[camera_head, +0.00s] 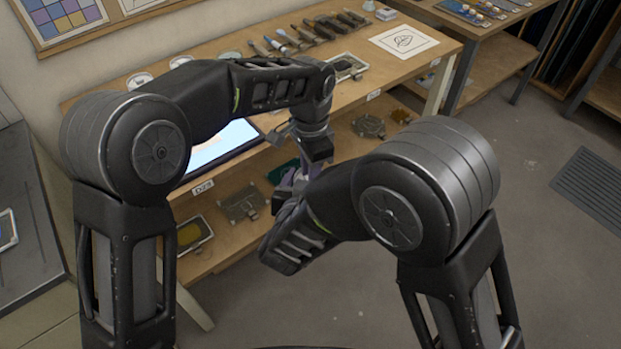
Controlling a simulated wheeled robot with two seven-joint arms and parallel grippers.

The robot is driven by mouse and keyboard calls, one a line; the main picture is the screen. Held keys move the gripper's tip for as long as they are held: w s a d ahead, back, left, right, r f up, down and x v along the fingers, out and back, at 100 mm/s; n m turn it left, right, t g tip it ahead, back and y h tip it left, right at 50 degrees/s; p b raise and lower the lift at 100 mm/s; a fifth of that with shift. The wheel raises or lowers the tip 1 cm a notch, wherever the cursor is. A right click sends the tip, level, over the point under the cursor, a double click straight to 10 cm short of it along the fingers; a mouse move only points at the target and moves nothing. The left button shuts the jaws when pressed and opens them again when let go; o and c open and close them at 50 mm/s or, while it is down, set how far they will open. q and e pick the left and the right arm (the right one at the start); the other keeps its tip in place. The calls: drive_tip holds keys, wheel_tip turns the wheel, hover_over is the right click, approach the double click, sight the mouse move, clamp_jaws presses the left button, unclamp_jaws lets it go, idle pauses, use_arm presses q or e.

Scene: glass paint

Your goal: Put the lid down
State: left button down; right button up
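I cannot pick out the lid for certain. Flat metal-framed cases stand about: one on the bench top (348,66), one on the lower shelf at right (368,126), one on the lower shelf at left (240,203), and one with a yellow face (193,233). My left gripper (316,150) points down at the bench's front edge, below its wrist. A small grey piece (278,133) shows beside it; I cannot tell whether it is held. My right gripper (284,199) is mostly hidden by its own forearm, near the lower shelf. Neither gripper's fingers show clearly.
The wooden bench (425,50) holds a row of brushes and tools (320,30), a line drawing (403,40) and a lit screen (222,145), partly covered by my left arm.

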drive_tip(key=c, duration=0.8)
use_arm(q)
drive_tip(key=c, duration=1.2)
unclamp_jaws()
use_arm(e)
drive_tip(key=shift+c, duration=0.2)
use_arm(q)
wheel_tip(320, 180, up, 12)
